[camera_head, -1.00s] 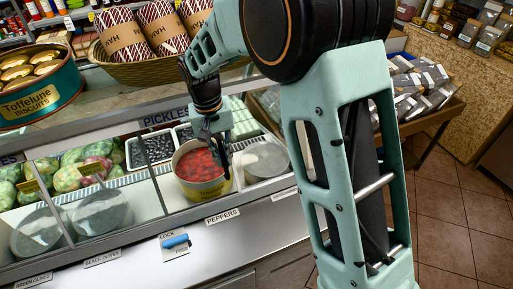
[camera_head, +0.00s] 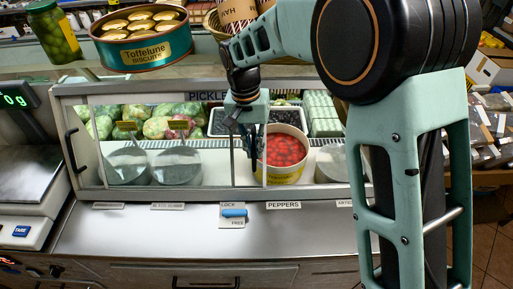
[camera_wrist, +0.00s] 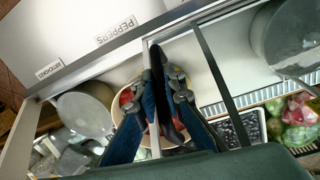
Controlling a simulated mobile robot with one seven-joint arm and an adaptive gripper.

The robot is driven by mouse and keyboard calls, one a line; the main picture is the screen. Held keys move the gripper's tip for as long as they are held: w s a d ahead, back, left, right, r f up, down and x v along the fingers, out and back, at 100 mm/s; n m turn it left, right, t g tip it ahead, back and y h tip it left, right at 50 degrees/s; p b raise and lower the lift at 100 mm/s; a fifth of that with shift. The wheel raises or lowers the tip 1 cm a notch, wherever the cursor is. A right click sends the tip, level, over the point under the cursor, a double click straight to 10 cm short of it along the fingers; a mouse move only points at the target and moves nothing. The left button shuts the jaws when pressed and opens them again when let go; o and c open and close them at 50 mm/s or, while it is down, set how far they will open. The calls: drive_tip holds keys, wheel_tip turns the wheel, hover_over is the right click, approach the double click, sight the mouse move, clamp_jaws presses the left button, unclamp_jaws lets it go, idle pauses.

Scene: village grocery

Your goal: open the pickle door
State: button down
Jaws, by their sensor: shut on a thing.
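The pickle door (camera_head: 262,160) is a glazed panel with thin upright bars in the front of the counter case, below the PICKLES sign (camera_head: 208,96). My gripper (camera_head: 248,138) is at the door's upright bar, in front of the left edge of the peppers tub (camera_head: 284,150). A dark bar (camera_wrist: 215,82) stands to one side. The fingers hide part of the bar they hold.
A blue lock handle (camera_head: 234,213) lies sideways on its LOCK/FREE plate below the case. The biscuit tin (camera_head: 140,38) and a pickle jar (camera_head: 53,30) stand on top. A scale (camera_head: 25,185) is at left.

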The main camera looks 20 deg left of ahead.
drive_tip(key=c, duration=2)
unclamp_jaws()
drive_tip(key=r, duration=0.8)
drive_tip(key=a+r, duration=0.1)
drive_tip(key=r, duration=0.3)
drive_tip(key=shift+s, duration=0.15)
drive_tip(key=shift+a, duration=0.1)
